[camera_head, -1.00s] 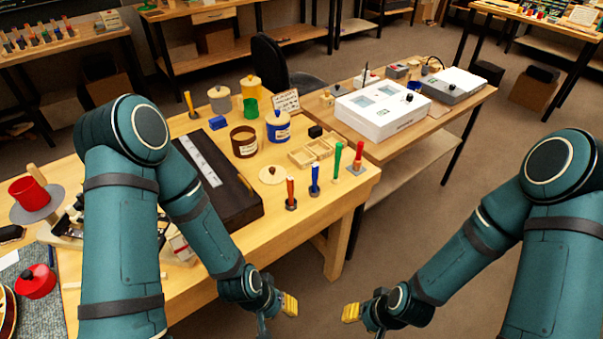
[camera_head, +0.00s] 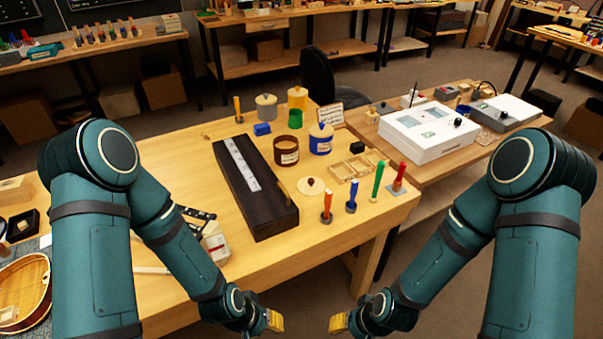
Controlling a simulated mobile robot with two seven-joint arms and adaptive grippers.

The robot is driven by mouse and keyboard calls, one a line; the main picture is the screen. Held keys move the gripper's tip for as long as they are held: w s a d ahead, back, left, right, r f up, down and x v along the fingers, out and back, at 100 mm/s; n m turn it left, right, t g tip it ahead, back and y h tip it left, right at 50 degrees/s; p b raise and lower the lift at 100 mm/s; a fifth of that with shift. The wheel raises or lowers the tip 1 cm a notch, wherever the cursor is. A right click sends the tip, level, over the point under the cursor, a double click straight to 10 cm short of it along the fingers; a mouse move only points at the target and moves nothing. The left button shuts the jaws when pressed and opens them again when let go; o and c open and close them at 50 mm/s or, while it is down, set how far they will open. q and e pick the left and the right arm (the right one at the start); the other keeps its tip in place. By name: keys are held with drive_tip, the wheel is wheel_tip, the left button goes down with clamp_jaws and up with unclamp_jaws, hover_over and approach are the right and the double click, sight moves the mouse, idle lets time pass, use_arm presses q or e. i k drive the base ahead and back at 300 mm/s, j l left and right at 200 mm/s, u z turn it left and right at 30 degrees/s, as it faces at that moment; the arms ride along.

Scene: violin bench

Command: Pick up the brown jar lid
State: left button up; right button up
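The brown jar lid (camera_head: 307,189) is a pale round disc with a small dark brown knob, lying flat on the wooden bench. The brown jar (camera_head: 286,152) stands uncovered behind it, with a white label. My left gripper (camera_head: 273,321) is low at the bottom of the picture, in front of the bench edge and well short of the lid. My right gripper (camera_head: 340,323) is beside it to the right, also away from the lid. Both seem empty; their yellow fingertips are too small and edge-on to tell the opening.
Red, blue and green handled tools (camera_head: 351,197) stand upright right of the lid. A wooden divided tray (camera_head: 352,169) and a lidded blue jar (camera_head: 321,141) are behind it. A long dark case (camera_head: 262,199) lies to the left. Bare bench lies in front of the lid.

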sight(311, 183)
drive_tip(key=i+l+u, duration=0.1)
drive_tip(key=u, duration=1.1)
drive_tip(key=l+u, duration=0.4)
drive_tip(key=k+l+u, duration=0.2)
drive_tip(key=l+u, duration=0.15)
drive_tip(key=l, duration=0.1)
